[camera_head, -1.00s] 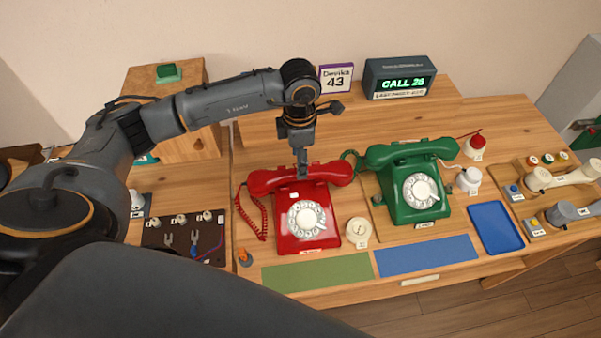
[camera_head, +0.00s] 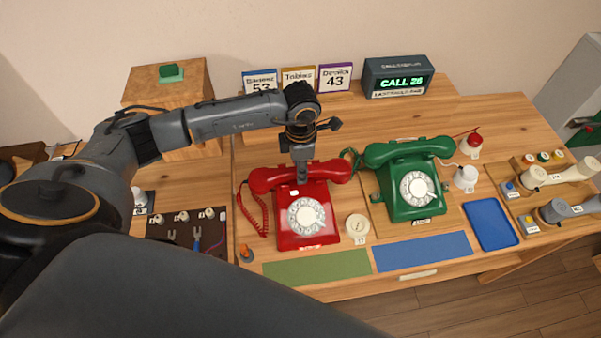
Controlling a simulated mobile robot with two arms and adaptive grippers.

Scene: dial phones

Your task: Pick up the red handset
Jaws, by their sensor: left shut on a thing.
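The red phone (camera_head: 305,217) stands on the wooden desk with its white dial facing me. The red handset (camera_head: 335,171) lies across its top, at or very near the cradle; I cannot tell whether there is a gap beneath it. My left gripper (camera_head: 301,178) comes down from above onto the middle of the handset and is shut on it. The fingertips are partly hidden against the red plastic. The red coiled cord (camera_head: 252,211) hangs at the left of the phone. My right gripper is not in view.
A green phone (camera_head: 409,182) stands close on the right, with a cream round dial piece (camera_head: 357,227) between. Green (camera_head: 317,267) and blue (camera_head: 423,251) mats lie in front. Name cards (camera_head: 298,79) and a call display (camera_head: 398,78) stand behind. A tool board (camera_head: 187,233) lies left.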

